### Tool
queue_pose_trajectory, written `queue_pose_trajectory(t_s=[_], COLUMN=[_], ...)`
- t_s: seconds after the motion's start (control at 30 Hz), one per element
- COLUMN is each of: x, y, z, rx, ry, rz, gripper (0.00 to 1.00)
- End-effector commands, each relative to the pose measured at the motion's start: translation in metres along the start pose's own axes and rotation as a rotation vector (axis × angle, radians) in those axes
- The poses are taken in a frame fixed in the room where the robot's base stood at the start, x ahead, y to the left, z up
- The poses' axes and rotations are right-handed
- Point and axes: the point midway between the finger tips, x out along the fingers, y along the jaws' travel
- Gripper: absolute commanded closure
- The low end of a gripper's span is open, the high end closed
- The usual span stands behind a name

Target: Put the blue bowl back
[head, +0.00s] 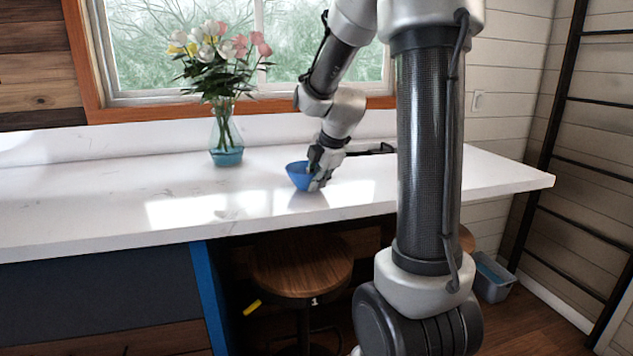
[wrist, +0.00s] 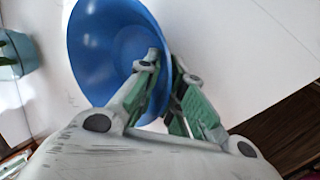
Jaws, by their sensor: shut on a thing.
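The blue bowl (head: 297,176) is at the white counter, right of the flower vase, with its open side up. It looks slightly tilted, and I cannot tell whether its base touches the counter. My gripper (head: 316,176) is at the bowl's right side, shut on its rim. In the wrist view the blue bowl (wrist: 105,50) fills the upper left, and my gripper (wrist: 165,75) has one finger inside the bowl and one outside its wall. The fingers hide part of the rim.
The white counter (head: 100,205) is mostly clear, with its front edge close to the bowl. A glass vase (head: 226,140) with flowers stands to the left. A wooden stool (head: 300,267) is below the counter. A grey bin (head: 494,280) stands on the floor at right.

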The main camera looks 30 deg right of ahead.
Motion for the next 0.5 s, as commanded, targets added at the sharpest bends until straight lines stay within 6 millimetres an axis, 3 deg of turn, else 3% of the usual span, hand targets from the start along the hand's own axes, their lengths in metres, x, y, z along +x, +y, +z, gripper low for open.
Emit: queue_pose_trajectory(t_s=[0.37, 0.4, 0.5], x=[0.005, 0.0047, 0.0046], y=[-0.002, -0.002, -0.002], z=[0.0003, 0.0003, 0.0002], rx=[0.0, 0.0, 0.0], ry=[-0.001, -0.001, -0.001], rz=[0.003, 0.002, 0.002], gripper=[1.0, 0.83, 0.69])
